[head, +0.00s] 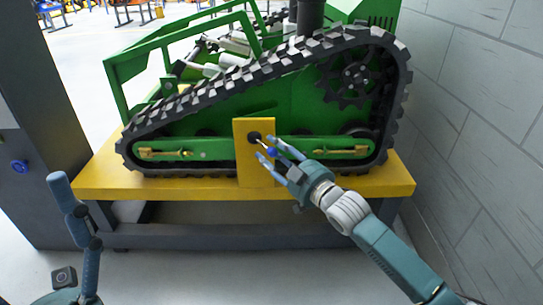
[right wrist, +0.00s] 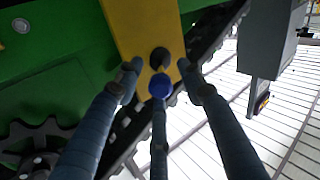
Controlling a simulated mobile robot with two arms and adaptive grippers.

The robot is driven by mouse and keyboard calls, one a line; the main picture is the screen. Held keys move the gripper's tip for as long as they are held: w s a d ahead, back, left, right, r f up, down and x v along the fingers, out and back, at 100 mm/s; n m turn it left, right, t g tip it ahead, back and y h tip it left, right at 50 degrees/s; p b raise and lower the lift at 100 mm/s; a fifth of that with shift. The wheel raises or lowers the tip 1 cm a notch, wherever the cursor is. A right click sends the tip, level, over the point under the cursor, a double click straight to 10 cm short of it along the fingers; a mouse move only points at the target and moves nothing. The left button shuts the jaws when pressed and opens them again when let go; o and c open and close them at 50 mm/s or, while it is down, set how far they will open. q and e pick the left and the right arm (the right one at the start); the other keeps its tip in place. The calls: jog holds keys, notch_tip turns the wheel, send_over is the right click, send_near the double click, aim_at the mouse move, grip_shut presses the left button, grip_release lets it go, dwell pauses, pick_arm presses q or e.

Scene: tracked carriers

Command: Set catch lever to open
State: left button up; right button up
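The catch lever has a black pivot (head: 254,137) on a yellow plate (head: 256,176) and a thin shaft ending in a blue knob (head: 272,153). In the head view it points down and to the right. In the right wrist view the blue knob (right wrist: 159,86) sits just below the black pivot (right wrist: 159,58). My right gripper (head: 268,148) is open with its fingers around the knob; two fingers are apart on either side, and the third (right wrist: 158,125) is below it. I cannot tell whether any finger touches the knob. My left gripper (head: 68,205) shows only partly at the lower left.
The plate is on a green tracked carrier (head: 213,149) with a black track (head: 290,55), standing on a yellow-topped bench (head: 395,183). Brass-coloured fittings (head: 165,153) flank the plate. A grey block wall (head: 470,110) is on the right, a dark post (head: 40,130) on the left.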

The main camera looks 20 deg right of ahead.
jog(key=shift+w+a, duration=0.1)
jog(key=shift+w, duration=0.15)
grip_shut()
